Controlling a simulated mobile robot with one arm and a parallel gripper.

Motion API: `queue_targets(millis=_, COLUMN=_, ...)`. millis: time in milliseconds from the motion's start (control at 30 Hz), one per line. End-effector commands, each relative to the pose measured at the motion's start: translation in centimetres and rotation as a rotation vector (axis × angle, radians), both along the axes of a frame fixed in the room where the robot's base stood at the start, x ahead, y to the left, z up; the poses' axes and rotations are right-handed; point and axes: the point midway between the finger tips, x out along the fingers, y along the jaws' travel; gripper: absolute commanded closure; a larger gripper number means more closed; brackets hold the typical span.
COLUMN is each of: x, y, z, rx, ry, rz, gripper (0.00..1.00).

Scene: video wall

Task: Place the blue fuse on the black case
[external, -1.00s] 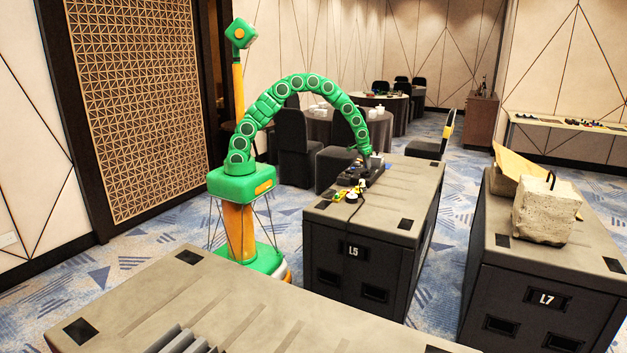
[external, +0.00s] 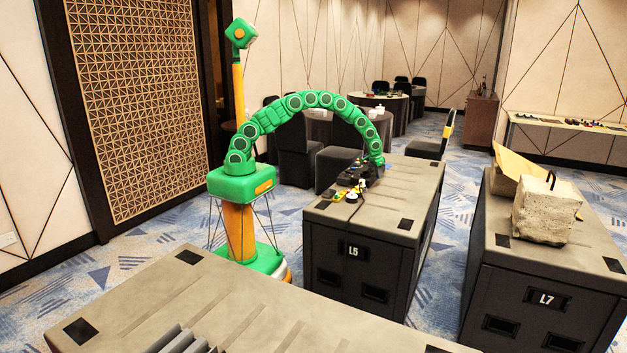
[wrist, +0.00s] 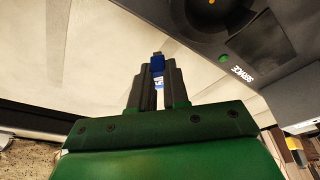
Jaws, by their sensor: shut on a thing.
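My gripper (wrist: 158,85) is shut on the blue fuse (wrist: 157,66), with its blue end sticking out past the fingertips and a pale printed part showing between the fingers. In the external view my gripper is low over the far part of the case marked L5 (external: 395,212), and the fuse cannot be made out there. A dark case with a SERVICE label (wrist: 250,55) fills the top right of the wrist view, beside the fuse and apart from it. I cannot tell for sure which thing is the black case.
Small colourful things (external: 345,193) and dark items lie on the near left of the L5 top. The right side of that top is clear. The case marked L7 (external: 600,290) stands to the right, bearing a stone block (external: 545,212). Another grey case (external: 250,310) is in front.

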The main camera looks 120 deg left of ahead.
Motion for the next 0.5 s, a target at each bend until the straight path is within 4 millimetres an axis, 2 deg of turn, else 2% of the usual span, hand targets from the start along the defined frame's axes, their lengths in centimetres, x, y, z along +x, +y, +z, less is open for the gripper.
queue_targets(millis=267, x=0.5, y=0.3, z=-0.7, rx=0.0, ry=0.0, rz=-0.001, gripper=1.0)
queue_targets(millis=500, x=0.4, y=0.3, z=-3.6, rx=0.001, ry=-0.001, rz=-0.001, gripper=1.0)
